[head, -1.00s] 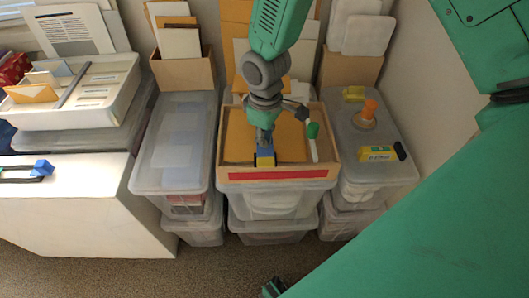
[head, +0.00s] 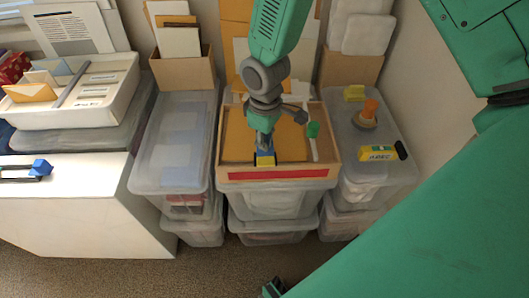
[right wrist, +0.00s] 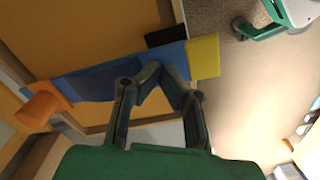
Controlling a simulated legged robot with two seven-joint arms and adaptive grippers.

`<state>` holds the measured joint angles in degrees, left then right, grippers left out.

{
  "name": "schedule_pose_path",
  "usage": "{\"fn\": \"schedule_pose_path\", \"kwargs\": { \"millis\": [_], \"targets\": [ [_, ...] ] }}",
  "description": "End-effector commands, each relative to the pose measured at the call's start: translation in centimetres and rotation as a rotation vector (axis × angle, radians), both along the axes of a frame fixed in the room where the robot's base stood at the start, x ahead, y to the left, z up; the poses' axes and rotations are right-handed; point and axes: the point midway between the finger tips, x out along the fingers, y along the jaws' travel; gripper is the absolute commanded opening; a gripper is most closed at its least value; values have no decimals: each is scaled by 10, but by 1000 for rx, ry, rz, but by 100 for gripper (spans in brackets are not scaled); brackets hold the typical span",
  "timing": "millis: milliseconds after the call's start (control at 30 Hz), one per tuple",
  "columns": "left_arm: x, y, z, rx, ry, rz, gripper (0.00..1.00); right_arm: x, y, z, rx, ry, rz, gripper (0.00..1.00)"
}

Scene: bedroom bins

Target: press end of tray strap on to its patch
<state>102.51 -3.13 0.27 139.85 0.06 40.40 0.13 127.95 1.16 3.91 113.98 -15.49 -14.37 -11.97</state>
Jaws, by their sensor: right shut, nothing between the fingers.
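The tray (head: 328,172) is a wooden-walled box with a tan inside and a red front stripe, on a clear bin. Its blue strap (right wrist: 85,84) runs across the tray edge in the right wrist view, from an orange piece (right wrist: 45,106) to a yellow end (right wrist: 203,57). The black patch (right wrist: 166,36) shows beside the strap, partly hidden by it. My right gripper (right wrist: 158,70) is shut and empty, its fingertips over the blue strap short of the yellow end; contact is unclear. In the head view the right gripper (head: 264,148) is at the tray's front wall. My left gripper is not identifiable.
A green-and-white marker (head: 314,140) lies in the tray's right side. A clear bin (head: 170,150) stands left. Carpet is free in front.

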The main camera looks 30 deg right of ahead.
Motion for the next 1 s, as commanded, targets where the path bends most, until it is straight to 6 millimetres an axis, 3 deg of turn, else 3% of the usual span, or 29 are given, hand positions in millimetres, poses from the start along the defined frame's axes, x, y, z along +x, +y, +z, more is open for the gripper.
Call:
{"fn": "schedule_pose_path", "kwargs": {
  "millis": [1000],
  "targets": [
    [0, 0, -10, 0, 0, 0, 40, 0, 0, -24, 0, 1, 0, 0]
  ]
}}
